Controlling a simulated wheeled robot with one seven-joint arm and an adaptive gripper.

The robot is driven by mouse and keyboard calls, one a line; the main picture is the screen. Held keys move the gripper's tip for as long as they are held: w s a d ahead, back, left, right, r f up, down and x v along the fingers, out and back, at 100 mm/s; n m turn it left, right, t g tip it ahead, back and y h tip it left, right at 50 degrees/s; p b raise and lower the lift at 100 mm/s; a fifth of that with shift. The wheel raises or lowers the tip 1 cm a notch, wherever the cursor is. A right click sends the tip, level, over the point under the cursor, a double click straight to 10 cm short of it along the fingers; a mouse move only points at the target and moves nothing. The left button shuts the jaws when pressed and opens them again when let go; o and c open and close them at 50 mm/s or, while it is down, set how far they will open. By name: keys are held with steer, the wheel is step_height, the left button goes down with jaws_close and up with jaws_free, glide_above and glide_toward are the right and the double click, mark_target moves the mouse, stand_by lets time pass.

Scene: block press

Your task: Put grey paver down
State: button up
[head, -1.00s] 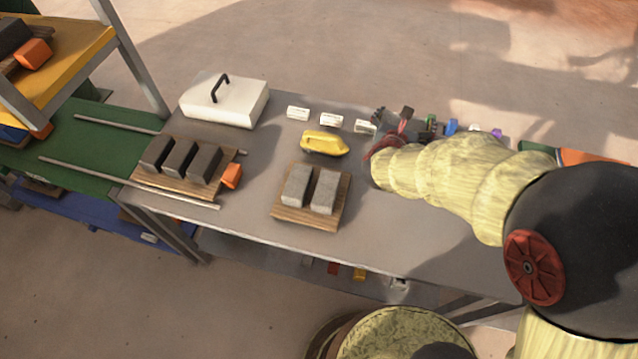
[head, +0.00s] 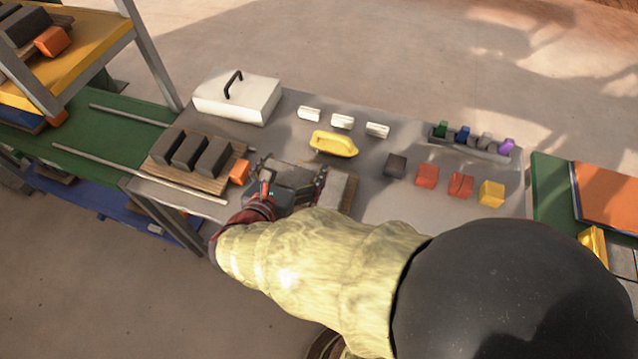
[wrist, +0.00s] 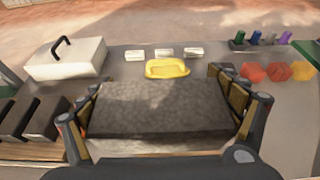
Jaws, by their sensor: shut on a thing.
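My gripper (head: 292,172) is shut on a grey paver (wrist: 160,105), which fills the space between its fingers in the wrist view. In the head view it is over the wooden board with light grey pavers, in the front middle of the grey table. A light grey paver (head: 336,190) shows just right of my gripper. The left part of that board and whatever lies under the held paver are hidden by my gripper and arm. I cannot tell whether the held paver touches anything below.
Several dark blocks (head: 190,152) stand on a board to the left, with an orange block (head: 240,172) beside it. A yellow handled tool (head: 333,144), white pieces (head: 342,122) and a white lidded box (head: 238,97) lie behind. Coloured blocks (head: 427,175) stand right.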

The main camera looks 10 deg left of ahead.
steer(key=shift+s+a, duration=0.25)
steer(key=shift+s, duration=0.25)
steer(key=shift+s+a, duration=0.25)
steer(key=shift+s, duration=0.25)
steer(key=shift+w+d+f+b, duration=0.9)
steer(key=shift+w+f+b, duration=0.45)
steer(key=shift+w+f, duration=0.8)
steer(key=shift+w+d+f+b, duration=0.85)
steer(key=shift+w+f+b, duration=0.55)
steer(key=shift+w+f, duration=0.75)
steer(key=shift+w+d+f+b, duration=0.9)
steer(key=shift+w+f+b, duration=0.45)
steer(key=shift+w+f, duration=0.75)
steer(key=shift+s, duration=0.1)
steer(key=shift+f, duration=0.45)
steer(key=shift+f+b, duration=0.1)
steer(key=shift+b, duration=0.25)
steer(key=o, duration=1.8)
